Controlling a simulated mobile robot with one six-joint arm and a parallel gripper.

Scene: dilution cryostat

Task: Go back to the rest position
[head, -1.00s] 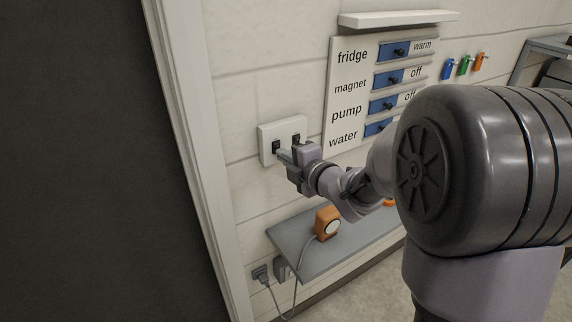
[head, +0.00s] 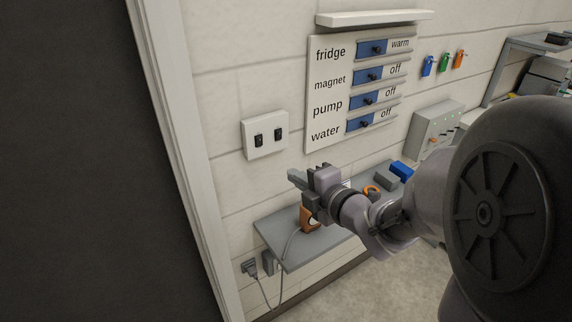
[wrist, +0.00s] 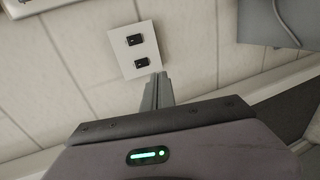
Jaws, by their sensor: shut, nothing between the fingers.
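My gripper (head: 295,176) is shut and empty. In the head view it hangs in front of the wall, below and to the right of the white switch plate (head: 264,147), and is apart from it. In the wrist view my gripper (wrist: 158,90) points towards the wall, with its fingers together. The same plate, with two black switches, shows just beyond the fingertips in the wrist view (wrist: 126,30). My arm hides part of the grey shelf below.
A grey shelf (head: 283,247) holds an orange device (head: 307,218), partly behind my gripper. A status board (head: 328,95) with blue sliders hangs above. A grey control box (head: 433,122) is on the wall to the right. A dark panel (head: 70,160) fills the left.

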